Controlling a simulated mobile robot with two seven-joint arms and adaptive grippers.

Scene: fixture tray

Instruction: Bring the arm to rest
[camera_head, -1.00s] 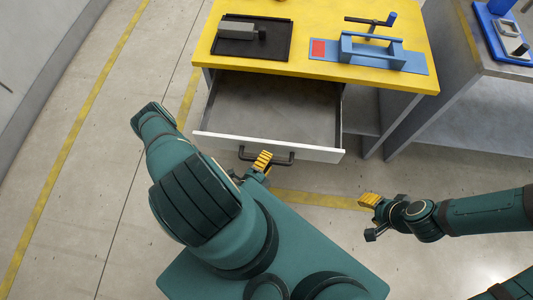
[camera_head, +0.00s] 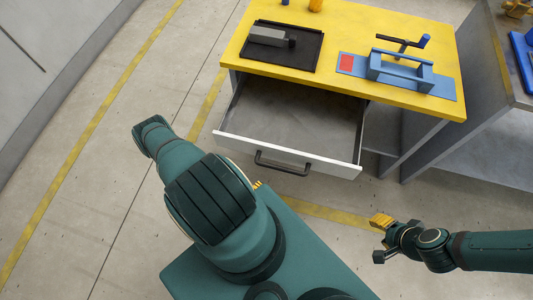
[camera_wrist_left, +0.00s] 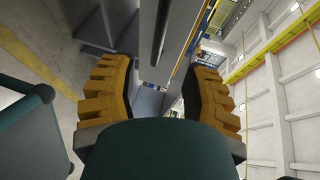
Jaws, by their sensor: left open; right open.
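My right gripper (camera_head: 380,238) is in the head view at the lower right, over the floor, with yellow fingertips. It is open and holds nothing that I can see. My left gripper is mostly hidden behind my own left arm in the head view; only a bit of yellow fingertip (camera_head: 257,185) shows. In the left wrist view the left gripper (camera_wrist_left: 160,95) is open, its two yellow fingers apart with nothing between them. In the head view it is apart from the drawer handle (camera_head: 282,163).
The drawer (camera_head: 300,115) of the yellow-topped table (camera_head: 335,25) stands open and looks empty. On the table are a black tray (camera_head: 262,56) with a grey part (camera_head: 267,36) and a blue fixture (camera_head: 400,72). A grey bench (camera_head: 480,120) stands at the right. Floor at left is clear.

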